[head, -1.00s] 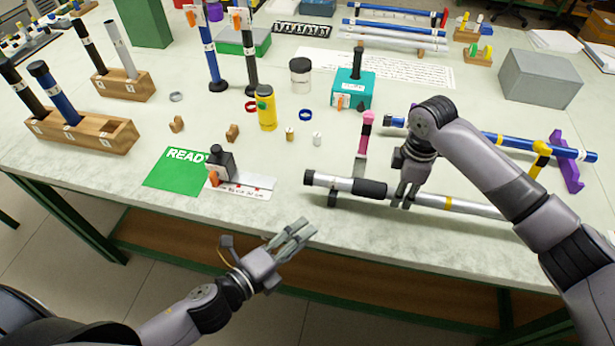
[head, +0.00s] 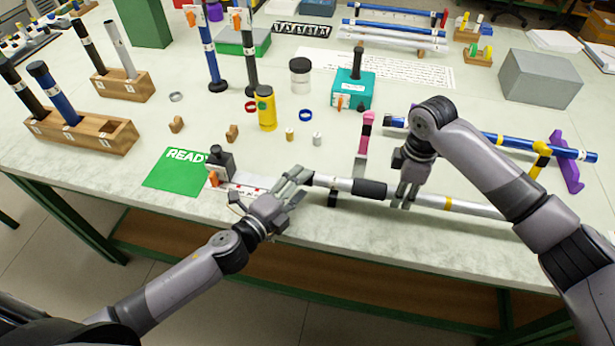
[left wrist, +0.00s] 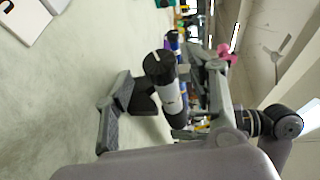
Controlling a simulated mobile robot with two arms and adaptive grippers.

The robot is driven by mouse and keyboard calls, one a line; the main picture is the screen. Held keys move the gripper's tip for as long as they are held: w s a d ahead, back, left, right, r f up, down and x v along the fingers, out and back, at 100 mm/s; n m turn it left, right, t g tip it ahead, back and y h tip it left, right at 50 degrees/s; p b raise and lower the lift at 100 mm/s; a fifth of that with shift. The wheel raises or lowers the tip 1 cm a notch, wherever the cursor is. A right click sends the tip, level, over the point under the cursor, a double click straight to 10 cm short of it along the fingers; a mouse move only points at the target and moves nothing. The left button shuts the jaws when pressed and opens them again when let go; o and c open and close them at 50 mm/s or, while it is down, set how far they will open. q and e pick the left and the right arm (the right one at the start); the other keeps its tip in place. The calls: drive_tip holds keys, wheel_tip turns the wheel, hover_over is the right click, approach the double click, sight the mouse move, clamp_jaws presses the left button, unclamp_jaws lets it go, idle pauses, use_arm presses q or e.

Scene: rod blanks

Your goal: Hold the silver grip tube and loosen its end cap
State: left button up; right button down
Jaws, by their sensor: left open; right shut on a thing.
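The silver grip tube (head: 340,184) lies level along the front of the table, with a black sleeve (head: 369,188) and a yellow band. Its black end cap (head: 308,179) is at the left end. My right gripper (head: 403,198) is shut on the tube, right of the black sleeve. My left gripper (head: 299,180) is open at the cap end. In the left wrist view the cap (left wrist: 158,66) faces the camera between the spread fingers, and the tube (left wrist: 174,102) runs away behind it. I cannot tell whether a finger touches the cap.
A green READY mat (head: 170,178) and a small dark stamp-like device (head: 221,163) on a white strip stand left of my left gripper. A pink-topped upright (head: 364,140) stands behind the tube. A blue tube (head: 500,141) on supports lies behind my right arm.

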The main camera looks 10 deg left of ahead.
use_arm(q)
drive_tip(key=shift+x, duration=1.85)
drive_tip(key=shift+c, duration=0.2)
drive_tip(key=c, duration=1.1)
drive_tip(key=shift+c, duration=0.2)
drive_tip(key=shift+r, duration=0.2)
drive_tip(key=shift+f+g+y, duration=0.15)
drive_tip(key=shift+g+y, duration=0.15)
drive_tip(key=shift+g, duration=0.3)
